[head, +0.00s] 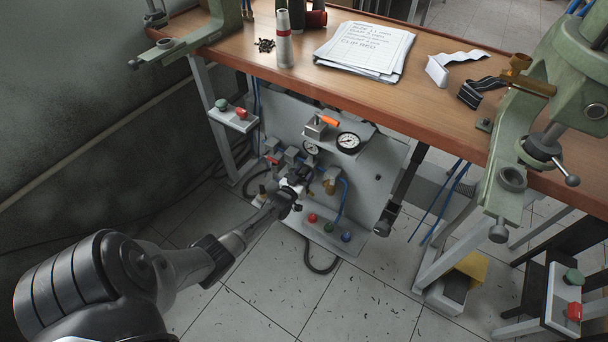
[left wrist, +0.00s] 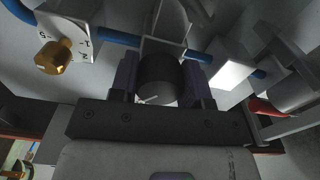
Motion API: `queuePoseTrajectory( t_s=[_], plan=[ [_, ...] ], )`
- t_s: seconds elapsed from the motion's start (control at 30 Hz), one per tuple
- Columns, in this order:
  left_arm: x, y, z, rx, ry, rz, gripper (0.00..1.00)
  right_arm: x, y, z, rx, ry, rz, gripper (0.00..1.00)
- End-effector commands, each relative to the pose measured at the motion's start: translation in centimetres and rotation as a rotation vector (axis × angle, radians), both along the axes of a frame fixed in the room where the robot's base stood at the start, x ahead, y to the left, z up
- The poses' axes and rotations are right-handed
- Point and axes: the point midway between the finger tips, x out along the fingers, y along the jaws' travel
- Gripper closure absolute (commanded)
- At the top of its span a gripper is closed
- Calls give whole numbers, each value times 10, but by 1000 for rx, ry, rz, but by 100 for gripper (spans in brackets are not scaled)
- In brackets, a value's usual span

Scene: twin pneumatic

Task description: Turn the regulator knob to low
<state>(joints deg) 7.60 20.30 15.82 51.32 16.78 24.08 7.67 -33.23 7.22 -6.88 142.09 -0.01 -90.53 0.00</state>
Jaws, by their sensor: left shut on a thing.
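The pneumatic panel (head: 373,167) is a grey plate below the front edge of the bench. My left gripper (head: 290,189) is at the lower left part of this panel. In the left wrist view, my left gripper (left wrist: 160,84) is shut on a dark round knob (left wrist: 158,76), with one finger on each side. A pale mark shows at the knob's lower edge. The knob sits against a light grey bracket (left wrist: 167,25). In the head view the gripper hides the knob. I cannot read a low or high marking beside it. My right gripper is not in view.
Blue tubes cross the panel.

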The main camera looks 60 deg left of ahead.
Motion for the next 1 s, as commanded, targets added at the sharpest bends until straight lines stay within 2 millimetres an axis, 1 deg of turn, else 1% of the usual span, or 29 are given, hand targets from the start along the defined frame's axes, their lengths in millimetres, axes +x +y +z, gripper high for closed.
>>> queuePoseTrajectory(
  t_s=[0.3, 0.5, 0.8, 1.0],
  plan=[
    [1, -1, 2, -261, -134, -1, 80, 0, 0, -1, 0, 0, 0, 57],
    [1, 0, 2, -405, -205, -1, 80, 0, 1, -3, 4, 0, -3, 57],
    [1, -1, 2, -555, -279, -1, 80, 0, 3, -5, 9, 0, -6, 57],
    [1, -1, 3, -606, -304, -1, 80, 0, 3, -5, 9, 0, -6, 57]
  ],
)
